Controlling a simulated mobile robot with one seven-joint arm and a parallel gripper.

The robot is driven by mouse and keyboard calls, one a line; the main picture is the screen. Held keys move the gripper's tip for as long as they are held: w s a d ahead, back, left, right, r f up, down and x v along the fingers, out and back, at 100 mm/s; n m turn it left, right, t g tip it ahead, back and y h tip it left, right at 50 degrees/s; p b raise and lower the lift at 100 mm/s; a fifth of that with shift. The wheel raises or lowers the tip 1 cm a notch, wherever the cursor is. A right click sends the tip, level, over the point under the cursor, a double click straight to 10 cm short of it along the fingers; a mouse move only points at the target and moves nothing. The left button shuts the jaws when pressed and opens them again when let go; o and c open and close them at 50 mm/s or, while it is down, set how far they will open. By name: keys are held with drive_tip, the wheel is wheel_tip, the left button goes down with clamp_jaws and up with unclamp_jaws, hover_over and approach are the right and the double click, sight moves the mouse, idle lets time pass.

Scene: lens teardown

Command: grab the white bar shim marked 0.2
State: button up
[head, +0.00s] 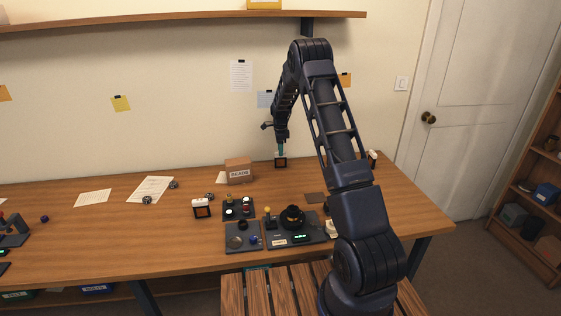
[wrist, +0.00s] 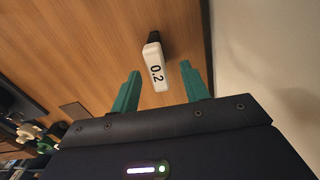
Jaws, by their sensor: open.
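The white bar shim (wrist: 156,75) shows in the wrist view, with "0.2" in black on its face. A dark piece (wrist: 153,37) adjoins its far end. My gripper (wrist: 160,68) is open, with one teal finger on each side of the shim in the picture. Neither finger visibly touches it, and I cannot tell the height between them. The shim's marking cannot be read in the head view.
A cardboard box (head: 238,171) stands left of my gripper, near the wall. Dark trays (head: 243,244) with small parts lie at the front. The wooden table (head: 100,235) has free room at left.

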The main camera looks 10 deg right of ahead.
sight(281, 167)
drive_tip(key=shift+s+f, duration=0.2)
drive_tip(key=shift+f, duration=3.35)
clamp_jaws()
